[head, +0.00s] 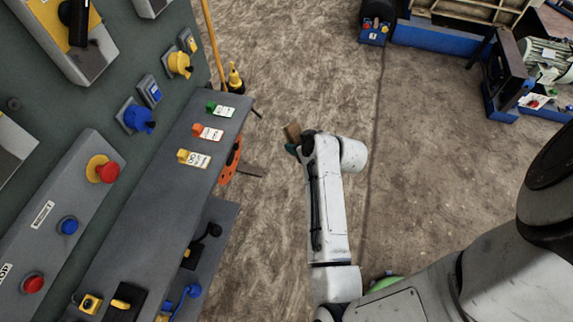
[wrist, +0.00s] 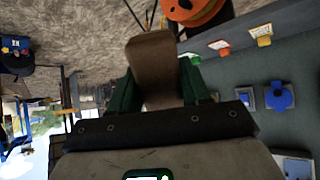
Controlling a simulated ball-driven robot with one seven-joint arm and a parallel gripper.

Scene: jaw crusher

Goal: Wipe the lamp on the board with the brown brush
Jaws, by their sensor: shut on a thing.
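My gripper (head: 294,145) has green fingers and is shut on a brown block-like thing, the brown brush (head: 292,131). In the wrist view the brush (wrist: 152,58) stands out between the two fingers of my gripper (wrist: 157,88). Its bristles cannot be made out. The grey-green board (head: 135,70) is at the left in the head view, with coloured buttons and sockets; it also shows at the right of the wrist view (wrist: 250,75). I cannot tell which fitting is the lamp. The brush is apart from the board, with open floor between them.
A grey shelf (head: 150,200) with tagged pieces juts from the board. An orange disc (head: 230,160) is beside its edge, with a yellow-black item (head: 235,78) beyond. Blue-framed machinery (head: 430,38) is at the upper right. The floor around my gripper is clear.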

